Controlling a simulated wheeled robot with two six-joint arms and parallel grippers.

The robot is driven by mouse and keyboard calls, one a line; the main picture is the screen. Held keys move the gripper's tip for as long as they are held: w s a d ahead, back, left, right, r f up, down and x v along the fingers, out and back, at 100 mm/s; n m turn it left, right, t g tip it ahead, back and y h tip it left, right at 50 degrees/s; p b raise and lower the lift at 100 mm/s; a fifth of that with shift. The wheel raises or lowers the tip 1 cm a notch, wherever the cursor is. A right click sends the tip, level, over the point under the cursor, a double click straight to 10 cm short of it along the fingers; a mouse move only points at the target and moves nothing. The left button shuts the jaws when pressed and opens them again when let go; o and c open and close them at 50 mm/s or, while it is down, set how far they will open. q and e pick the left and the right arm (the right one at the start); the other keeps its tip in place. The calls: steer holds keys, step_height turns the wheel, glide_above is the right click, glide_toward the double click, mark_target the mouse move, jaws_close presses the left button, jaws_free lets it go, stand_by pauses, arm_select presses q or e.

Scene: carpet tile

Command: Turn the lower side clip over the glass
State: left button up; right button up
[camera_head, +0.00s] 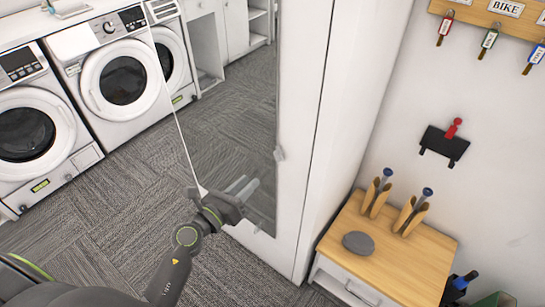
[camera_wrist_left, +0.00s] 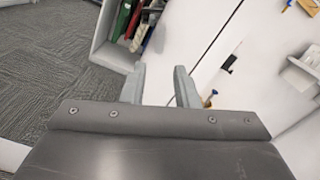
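A tall glass pane (camera_head: 240,130), mirror-like, stands against the white cabinet (camera_head: 318,130). It shows grey carpet and white furniture. A small pale side clip (camera_head: 279,154) sits at the pane's right edge; I cannot tell how far it overlaps the glass. A small pale spot (camera_head: 257,229) shows near the pane's bottom edge. My left gripper (camera_head: 243,187) is in front of the pane's lower part, below and left of the side clip. Its fingers are apart and empty; they also show in the left wrist view (camera_wrist_left: 160,86), where I cannot make out the clip. My right gripper is not in view.
Washing machines (camera_head: 122,82) stand at the left. A wooden-topped cabinet (camera_head: 400,262) at the right holds a grey rounded object (camera_head: 358,243) and two wooden holders (camera_head: 376,197). A key rack (camera_head: 490,14) hangs above. Carpet (camera_head: 110,195) is clear at the left.

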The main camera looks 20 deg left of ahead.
mark_target(278, 156)
arm_select(q)
steer(key=x, duration=1.1)
steer(key=shift+f+p, duration=0.1)
steer(key=shift+p, duration=0.25)
steer(key=shift+c, duration=0.2)
jaws_close()
